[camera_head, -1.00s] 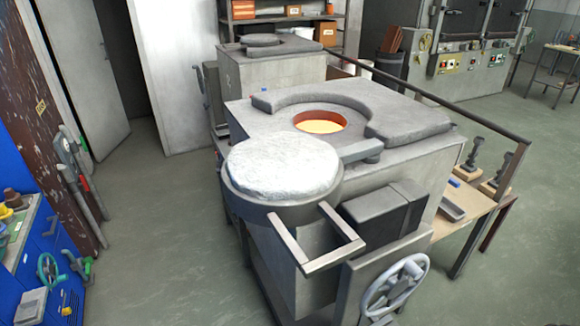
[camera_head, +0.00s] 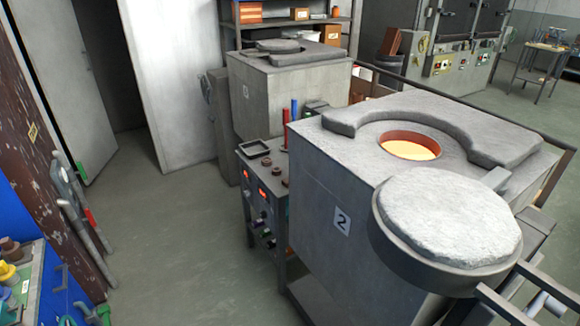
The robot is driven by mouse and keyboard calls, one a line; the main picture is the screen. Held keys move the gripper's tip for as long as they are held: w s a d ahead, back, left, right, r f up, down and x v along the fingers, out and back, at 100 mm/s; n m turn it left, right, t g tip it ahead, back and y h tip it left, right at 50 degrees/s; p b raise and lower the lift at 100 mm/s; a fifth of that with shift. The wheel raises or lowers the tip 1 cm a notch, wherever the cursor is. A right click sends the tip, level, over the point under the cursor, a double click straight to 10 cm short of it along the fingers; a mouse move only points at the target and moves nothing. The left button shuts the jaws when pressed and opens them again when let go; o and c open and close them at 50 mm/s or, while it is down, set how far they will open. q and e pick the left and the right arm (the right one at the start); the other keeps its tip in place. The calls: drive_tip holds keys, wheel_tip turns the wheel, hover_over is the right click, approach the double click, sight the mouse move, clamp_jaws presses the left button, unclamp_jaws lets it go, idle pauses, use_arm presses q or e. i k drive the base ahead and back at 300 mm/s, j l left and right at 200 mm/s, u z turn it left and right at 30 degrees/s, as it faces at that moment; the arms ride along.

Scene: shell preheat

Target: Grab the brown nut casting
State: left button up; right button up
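Small brown round pieces (camera_head: 275,171) sit on top of a control cabinet between the two furnaces; they are too small to tell whether one is a nut casting. A dark brown piece (camera_head: 10,246) also shows at the left edge, on the blue bench, beside a yellow piece (camera_head: 7,271). Its shape is not clear, and the bench is cut off by the picture edge. Neither of my grippers is in view.
A furnace (camera_head: 335,220) marked 2, with a glowing opening (camera_head: 410,147) and a round swung-out lid (camera_head: 450,222), fills the right. A second furnace (camera_head: 285,95) stands behind. Pipes (camera_head: 85,215) lean at the left wall. The grey floor (camera_head: 175,235) between is clear.

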sight(277, 172)
drive_tip(key=i+j+z, duration=0.1)
drive_tip(key=z, duration=0.25)
drive_tip(key=i+j+z, duration=0.15)
drive_tip(key=z, duration=0.25)
drive_tip(key=i+j+z, duration=0.25)
drive_tip(key=i+j, duration=0.2)
drive_tip(key=j, duration=0.15)
drive_tip(key=i+j+z, duration=0.25)
drive_tip(key=i+j, duration=0.15)
drive_tip(key=j, duration=0.3)
drive_tip(key=i+j+z, duration=0.15)
drive_tip(key=j, duration=0.25)
drive_tip(key=i, duration=0.05)
